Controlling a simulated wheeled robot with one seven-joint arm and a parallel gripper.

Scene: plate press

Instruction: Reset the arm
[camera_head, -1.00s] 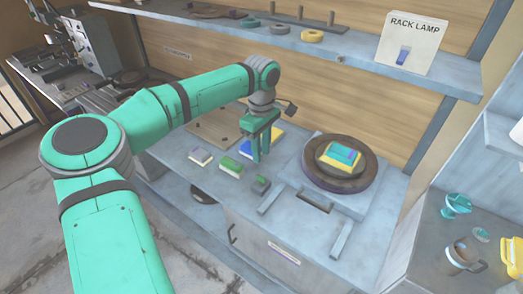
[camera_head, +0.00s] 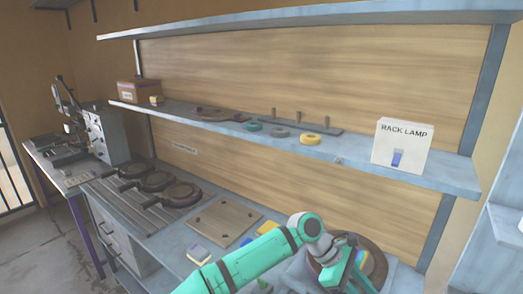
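My green arm comes in from the bottom edge. Its grey wrist bends down over the right part of the workbench. My gripper (camera_head: 350,278) is in front of the dark round plate (camera_head: 378,262) at the lower right. Its fingertips are at or below the bottom edge, so I cannot tell whether it is open or holds anything. A bit of yellow and blue shows on the plate behind the gripper.
The shelf (camera_head: 270,141) over the bench holds a white rack lamp box (camera_head: 402,147), several rings and a peg stand (camera_head: 300,123). A wooden board (camera_head: 222,222) and a small yellow and white block (camera_head: 198,254) lie on the bench. Dark round pans (camera_head: 155,182) lie further left.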

